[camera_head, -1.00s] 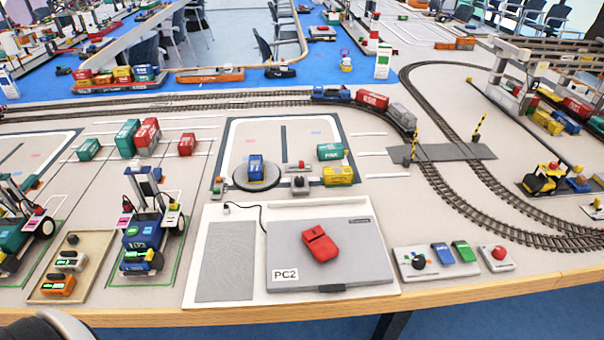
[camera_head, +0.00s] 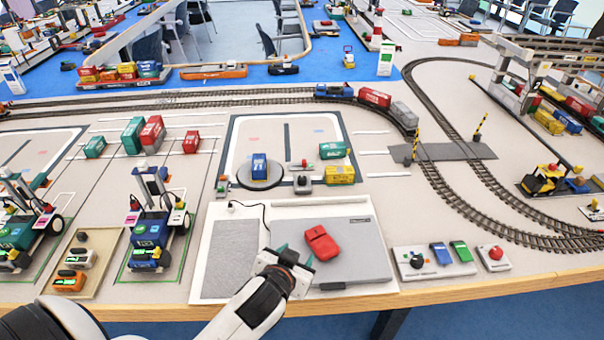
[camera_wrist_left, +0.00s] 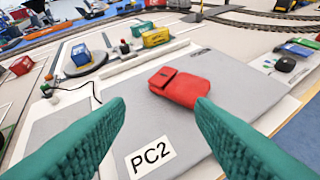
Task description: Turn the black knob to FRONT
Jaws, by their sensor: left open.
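A black knob (camera_head: 416,261) sits at the left end of a light control panel (camera_head: 431,273) near the table's front edge. Beside it are a blue switch (camera_head: 441,253) and a green switch (camera_head: 461,251). The knob also shows at the right of the left wrist view (camera_wrist_left: 285,64). Its markings are too small to read. My left gripper (camera_head: 296,254) is open and empty above the grey PC2 laptop (camera_head: 350,245), left of the knob and well apart from it. Its green fingers fill the lower left wrist view. My right gripper is not in view.
A red pouch-like object (camera_head: 321,243) lies on the laptop, close to my left gripper. A red-button box (camera_head: 494,258) stands right of the panel. Rail tracks curve behind the panel.

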